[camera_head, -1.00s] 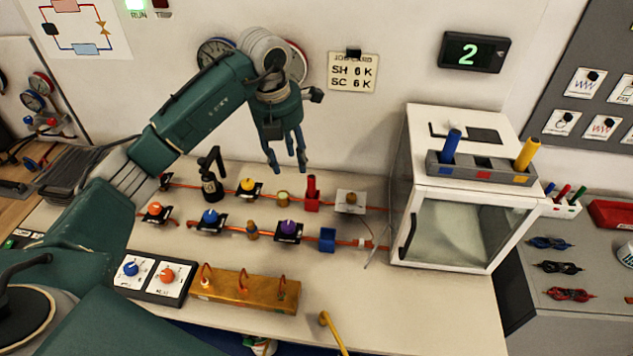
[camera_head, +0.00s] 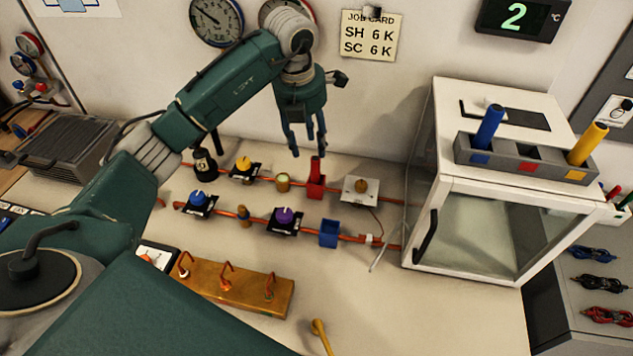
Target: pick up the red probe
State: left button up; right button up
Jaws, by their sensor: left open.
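The red probe (camera_head: 316,168) stands upright in a red holder (camera_head: 316,188) on the rear copper pipe. My left gripper (camera_head: 308,152) is open and points down, with its fingertips close above and just left of the probe's top in the picture. I cannot tell the exact depth gap between fingers and probe. Nothing is between its fingers. My right gripper does not show.
A blue holder (camera_head: 329,234) sits on the front pipe. Purple (camera_head: 284,215), blue (camera_head: 198,198) and yellow (camera_head: 243,164) knobs stand nearby. A glass-fronted white cabinet (camera_head: 436,160) at right carries a grey rack (camera_head: 462,151) with blue and yellow probes.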

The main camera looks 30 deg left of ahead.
aim_at(315, 169)
pick_arm(q)
jog(key=f, duration=0.1)
jog(key=f+p, duration=0.1)
jog(key=f, duration=0.3)
jog(key=shift+w+d+f+p, duration=0.1)
jog(key=shift+w+f+p, duration=0.1)
jog(key=shift+w+p, duration=0.15)
jog(key=f+p, duration=0.1)
jog(key=w+f, duration=0.1)
jog(key=f, duration=0.1)
jog(key=f+p, duration=0.1)
jog(key=f, duration=0.1)
jog(key=shift+w+d+f+p, duration=0.15)
jog(key=shift+w+p, duration=0.2)
jog(key=shift+w, duration=0.05)
jog(key=shift+f, duration=0.2)
grip_shut()
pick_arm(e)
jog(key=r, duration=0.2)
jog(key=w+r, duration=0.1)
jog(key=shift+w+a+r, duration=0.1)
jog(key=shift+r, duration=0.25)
